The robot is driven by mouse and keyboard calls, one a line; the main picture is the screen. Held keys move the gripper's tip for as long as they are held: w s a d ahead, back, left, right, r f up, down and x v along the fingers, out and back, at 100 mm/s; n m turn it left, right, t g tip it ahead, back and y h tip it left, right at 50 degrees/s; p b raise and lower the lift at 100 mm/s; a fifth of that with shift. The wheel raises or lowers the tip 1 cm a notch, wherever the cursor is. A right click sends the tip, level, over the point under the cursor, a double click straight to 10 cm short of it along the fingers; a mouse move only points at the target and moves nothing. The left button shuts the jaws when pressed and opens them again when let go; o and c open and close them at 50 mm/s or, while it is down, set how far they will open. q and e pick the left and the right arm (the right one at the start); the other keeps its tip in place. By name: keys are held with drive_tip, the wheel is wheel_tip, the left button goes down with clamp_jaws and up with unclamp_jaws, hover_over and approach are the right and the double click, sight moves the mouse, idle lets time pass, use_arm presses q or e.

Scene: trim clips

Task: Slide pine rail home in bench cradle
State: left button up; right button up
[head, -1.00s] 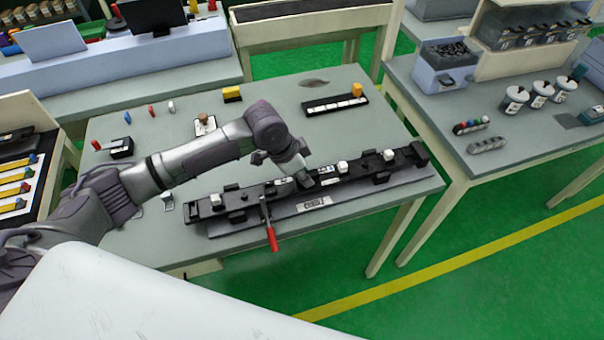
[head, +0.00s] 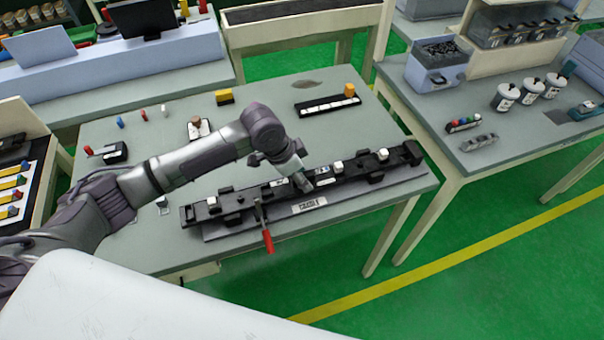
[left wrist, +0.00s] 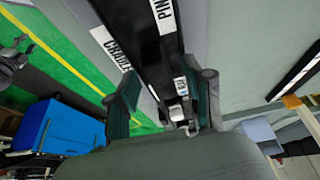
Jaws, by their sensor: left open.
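The bench cradle (head: 215,232) is a long black fixture on a grey base, with a white label facing front. A long dark rail (head: 355,170) lies along it, with small white blocks on top. In the left wrist view a rail label starting "PIN" (left wrist: 164,14) is partly cut off. My left gripper (head: 303,184) points down at the middle of the rail. In the left wrist view its open fingers (left wrist: 165,103) stand on either side of the rail's dark body and a white block (left wrist: 177,113). Contact cannot be made out. A dark jointed shape at that view's left edge may be my right gripper.
A red-handled lever (head: 266,238) sticks out from the cradle's front. A black strip with a yellow block (head: 328,105) lies at the back of the bench. Small pegs and a black block (head: 105,153) stand at the left. The bench between is mostly clear.

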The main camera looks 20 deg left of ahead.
use_arm(q)
drive_tip(key=v, duration=1.2)
